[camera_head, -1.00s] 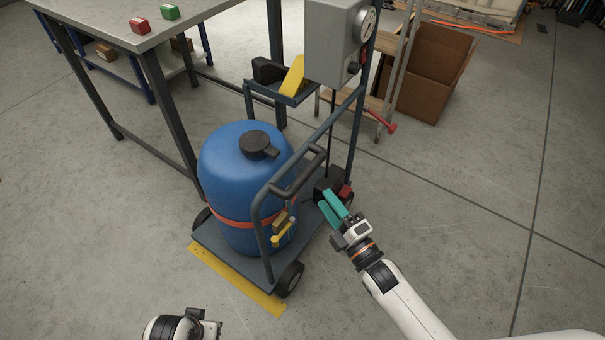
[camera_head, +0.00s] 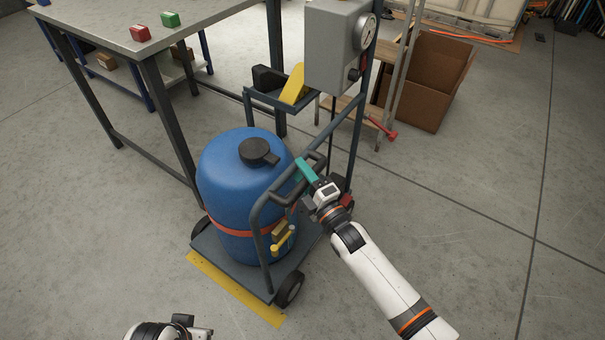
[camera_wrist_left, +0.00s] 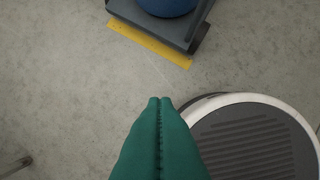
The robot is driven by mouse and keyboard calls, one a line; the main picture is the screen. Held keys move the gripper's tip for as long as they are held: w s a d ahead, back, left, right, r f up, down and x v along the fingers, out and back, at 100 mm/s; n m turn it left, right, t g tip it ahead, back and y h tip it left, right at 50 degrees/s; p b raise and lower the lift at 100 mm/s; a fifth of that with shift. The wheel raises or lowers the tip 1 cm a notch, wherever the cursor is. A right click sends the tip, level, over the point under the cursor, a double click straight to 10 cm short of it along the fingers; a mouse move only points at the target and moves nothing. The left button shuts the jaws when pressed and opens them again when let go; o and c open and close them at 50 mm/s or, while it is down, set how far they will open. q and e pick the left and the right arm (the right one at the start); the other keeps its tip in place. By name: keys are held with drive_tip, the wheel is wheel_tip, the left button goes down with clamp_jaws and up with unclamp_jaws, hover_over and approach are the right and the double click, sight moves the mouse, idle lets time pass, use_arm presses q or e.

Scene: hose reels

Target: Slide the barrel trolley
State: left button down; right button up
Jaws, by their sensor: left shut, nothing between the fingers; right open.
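The barrel trolley (camera_head: 232,268) is a dark grey wheeled platform with a tubular push handle (camera_head: 262,222). It carries a blue barrel (camera_head: 236,185) with a black cap and an orange strap. My right gripper (camera_head: 299,188) is open at the handle's right side, its teal fingers near the bar. I cannot tell whether they touch or straddle it. My left wrist shows at the bottom edge of the head view, away from the trolley. In the left wrist view my left gripper (camera_wrist_left: 160,101) is shut and empty over bare floor, with the trolley's edge (camera_wrist_left: 155,25) beyond it.
A yellow floor strip (camera_head: 235,290) runs along the platform's near edge. A workbench (camera_head: 112,22) with a red and a green block stands behind left. A grey gauge box (camera_head: 334,45) rises behind the trolley. Open cardboard boxes (camera_head: 425,75) stand back right. Floor at right is clear.

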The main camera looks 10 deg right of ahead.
drive_tip(key=shift+r, duration=0.1)
clamp_jaws()
drive_tip(key=shift+w, duration=0.1)
